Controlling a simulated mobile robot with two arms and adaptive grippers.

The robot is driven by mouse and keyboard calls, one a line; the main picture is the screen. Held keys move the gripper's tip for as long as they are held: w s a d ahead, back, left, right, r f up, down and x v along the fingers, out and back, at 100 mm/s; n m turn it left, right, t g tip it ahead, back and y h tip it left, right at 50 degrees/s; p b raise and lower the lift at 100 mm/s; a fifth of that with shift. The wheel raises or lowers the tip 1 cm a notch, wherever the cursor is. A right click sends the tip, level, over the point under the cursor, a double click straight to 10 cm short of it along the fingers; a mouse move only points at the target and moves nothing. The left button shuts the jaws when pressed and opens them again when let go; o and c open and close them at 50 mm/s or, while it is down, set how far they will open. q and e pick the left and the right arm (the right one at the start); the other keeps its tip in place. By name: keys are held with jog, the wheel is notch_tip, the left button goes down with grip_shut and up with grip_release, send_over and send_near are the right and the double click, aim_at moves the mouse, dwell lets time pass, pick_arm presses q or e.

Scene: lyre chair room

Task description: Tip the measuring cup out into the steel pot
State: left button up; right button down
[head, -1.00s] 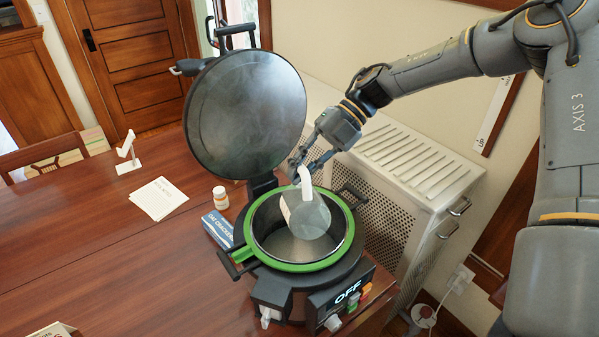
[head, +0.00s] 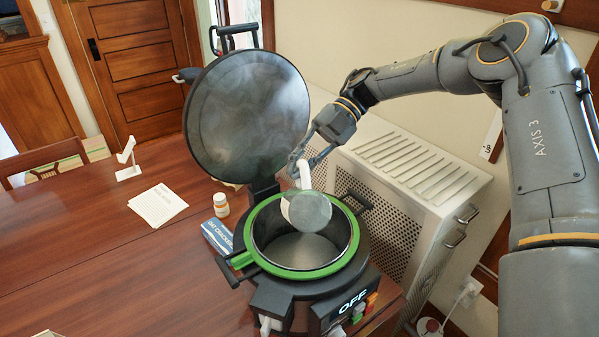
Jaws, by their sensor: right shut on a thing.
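The steel pot (head: 262,229) has a green rim and a bare-looking grey inside. It sits in a black cooker whose round lid (head: 250,115) stands open behind it. The measuring cup (head: 311,211), with a white handle and a round grey-green translucent face, is held over the back right part of the pot's opening. The cup is tilted. I cannot tell whether any contents are left in it. My right gripper (head: 304,164) is shut on the cup's handle, above the pot's rim. My left gripper is not in view.
A paper (head: 159,205) and a white stand (head: 128,163) are farther left on the table. A perforated white cabinet (head: 415,185) stands right. The cooker's display reads OFF.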

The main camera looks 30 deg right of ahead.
jog(key=shift+w+f, duration=0.15)
jog(key=shift+w+d+f+g+b, duration=0.1)
jog(key=shift+w+f+g+b, duration=0.2)
jog(key=shift+b, duration=0.3)
jog(key=shift+w+d+m+g+y+b, duration=0.15)
jog(key=shift+w+m+g+y+b, duration=0.15)
jog(key=shift+w+m+y+b, duration=0.25)
jog(key=shift+s, duration=0.1)
